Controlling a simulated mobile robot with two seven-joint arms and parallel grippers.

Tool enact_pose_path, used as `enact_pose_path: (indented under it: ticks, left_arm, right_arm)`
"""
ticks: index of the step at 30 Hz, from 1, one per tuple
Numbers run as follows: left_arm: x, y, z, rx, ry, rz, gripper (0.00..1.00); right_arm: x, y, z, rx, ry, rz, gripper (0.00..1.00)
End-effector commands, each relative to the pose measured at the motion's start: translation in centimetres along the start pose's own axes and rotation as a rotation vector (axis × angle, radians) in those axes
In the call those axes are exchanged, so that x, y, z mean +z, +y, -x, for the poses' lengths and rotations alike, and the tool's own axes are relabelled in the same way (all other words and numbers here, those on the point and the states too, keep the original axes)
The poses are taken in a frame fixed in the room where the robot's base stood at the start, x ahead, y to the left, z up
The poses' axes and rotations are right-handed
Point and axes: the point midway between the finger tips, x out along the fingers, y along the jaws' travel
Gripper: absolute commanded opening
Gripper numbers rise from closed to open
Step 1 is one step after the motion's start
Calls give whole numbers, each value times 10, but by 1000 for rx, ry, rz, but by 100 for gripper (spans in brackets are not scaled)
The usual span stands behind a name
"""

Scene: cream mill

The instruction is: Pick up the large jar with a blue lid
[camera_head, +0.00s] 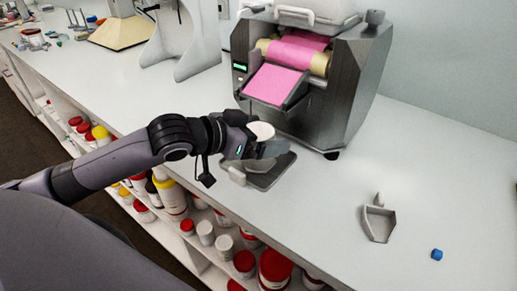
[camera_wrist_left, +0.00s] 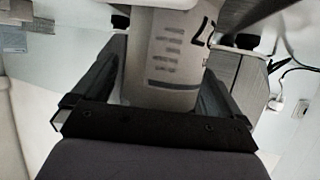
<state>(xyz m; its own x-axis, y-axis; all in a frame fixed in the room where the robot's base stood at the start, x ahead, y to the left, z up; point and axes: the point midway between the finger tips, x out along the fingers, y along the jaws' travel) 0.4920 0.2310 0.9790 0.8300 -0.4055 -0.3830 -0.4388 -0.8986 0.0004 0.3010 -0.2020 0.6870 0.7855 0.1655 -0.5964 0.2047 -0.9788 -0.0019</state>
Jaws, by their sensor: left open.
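A white jar (camera_head: 262,130) stands in front of the mill, at its grey base plate (camera_head: 285,172). Its top looks white and no blue lid shows on it. In the left wrist view the jar (camera_wrist_left: 178,55) has grey scale marks and large dark print. My left gripper (camera_head: 258,148) is open, with one finger on each side of the jar. In the left wrist view the fingers of my left gripper (camera_wrist_left: 168,85) flank the jar; I cannot tell whether they touch it. The gripper hides much of the jar in the head view. My right gripper is not in view.
The grey mill (camera_head: 345,90) with pink cream on its rollers stands right behind the jar. A grey scoop (camera_head: 378,222) and a small blue object (camera_head: 437,254) lie on the counter at right. Shelves below hold several jars with red and yellow lids (camera_head: 275,265).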

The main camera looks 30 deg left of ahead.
Motion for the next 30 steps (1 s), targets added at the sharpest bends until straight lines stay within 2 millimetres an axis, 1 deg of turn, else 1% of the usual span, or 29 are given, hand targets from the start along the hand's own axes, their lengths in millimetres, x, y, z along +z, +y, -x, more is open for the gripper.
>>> enact_pose_path:
  ticks: [5, 8, 9, 10, 11, 20, 23, 26, 30]
  left_arm:
    - [0, 0, 0, -1, 0, -1, 100]
    - [0, 0, 0, -1, 0, 0, 71]
    - [0, 0, 0, -1, 0, 0, 58]
    - [0, 0, 0, -1, 0, 0, 48]
    - [0, 0, 0, -1, 0, 0, 47]
    - [-2, 0, 1, -1, 1, -1, 47]
    - [-6, 0, 3, -1, 2, -1, 47]
    - [-16, -1, 6, -2, 5, -3, 47]
    - [-9, -12, 12, -5, -4, -1, 47]
  right_arm:
    - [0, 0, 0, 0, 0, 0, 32]
    - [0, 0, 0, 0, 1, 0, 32]
    - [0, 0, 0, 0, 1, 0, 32]
    - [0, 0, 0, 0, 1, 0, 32]
    - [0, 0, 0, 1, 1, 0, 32]
    - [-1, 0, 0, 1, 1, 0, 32]
    - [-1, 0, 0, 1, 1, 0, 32]
    - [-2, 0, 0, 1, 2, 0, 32]
    - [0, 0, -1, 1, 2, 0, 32]
